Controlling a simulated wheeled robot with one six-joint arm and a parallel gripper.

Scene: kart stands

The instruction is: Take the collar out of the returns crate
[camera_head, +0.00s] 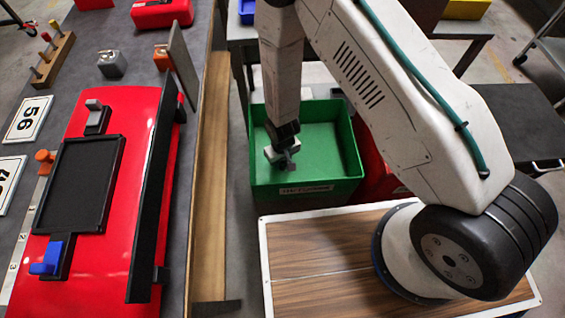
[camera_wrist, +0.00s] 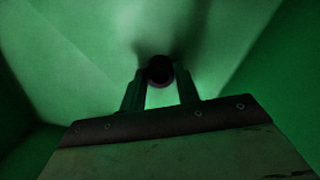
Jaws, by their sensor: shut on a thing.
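The green returns crate (camera_head: 262,189) stands on the floor side beyond my wooden-topped base, with a white label on its near wall. My gripper (camera_head: 285,160) is down inside the crate. In the wrist view my gripper (camera_wrist: 161,85) is shut on a small dark round thing, which I take to be the collar (camera_wrist: 160,68). It sits between the fingertips, above or on the crate floor; I cannot tell which. The crate's green walls surround it in the wrist view. In the head view the collar is not clearly visible behind the gripper.
A red crate (camera_head: 375,170) stands right beside the green one, partly behind my arm. A grey bench (camera_head: 60,105) on the left carries a red kart body panel (camera_head: 80,275) with a black tray (camera_head: 82,185). A wooden board edge (camera_head: 212,160) runs between bench and crate.

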